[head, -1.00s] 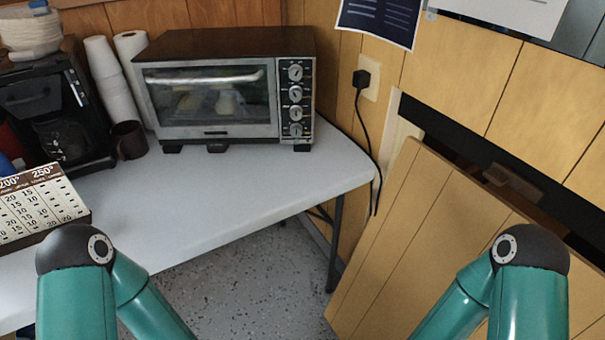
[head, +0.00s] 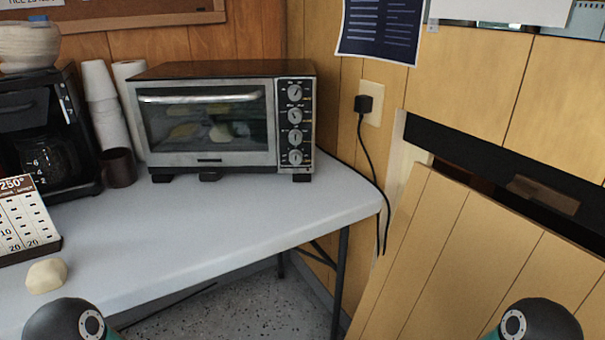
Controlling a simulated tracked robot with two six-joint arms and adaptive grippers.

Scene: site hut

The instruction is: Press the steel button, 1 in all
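I cannot make out a steel button in the head view. A toaster oven (head: 207,120) stands on the white table, with several round knobs (head: 295,115) in a column on its right side. Its glass door is shut, with pale shapes behind the glass. Only the dark joints of my two arms show at the bottom left and bottom right. Neither gripper is in the picture.
The white table (head: 210,225) is mostly clear in front of the oven. A coffee maker (head: 42,135), paper cups (head: 103,105), a dark mug (head: 118,167), a printed chart (head: 22,222) and a pale lump (head: 47,275) are at left. A wooden panel (head: 480,265) leans at right.

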